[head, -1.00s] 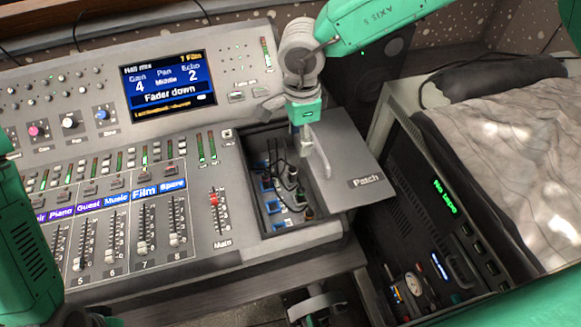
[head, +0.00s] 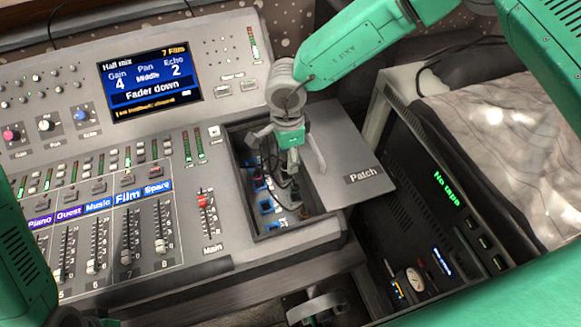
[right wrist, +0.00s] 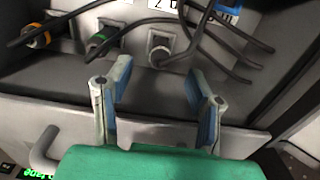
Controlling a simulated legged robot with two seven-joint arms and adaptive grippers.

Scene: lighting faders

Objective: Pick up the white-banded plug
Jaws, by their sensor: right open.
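The white-banded plug (right wrist: 160,48) appears to be the pale grey one in the right wrist view, standing in its socket with a black cable. It lies ahead of the gap between my right gripper's fingers, apart from both. My right gripper (right wrist: 158,85) is open and empty. In the head view my right gripper (head: 294,158) hangs over the recessed patch bay (head: 238,190) and partly hides the plugs. Band colours are too small to tell there.
In the right wrist view a green-banded plug (right wrist: 100,42) and a yellow-orange-banded plug (right wrist: 38,38) stand to the left, with loose black cables crossing above. The Patch panel (head: 350,165) is right of the recess. Fader rows (head: 125,225) fill the left.

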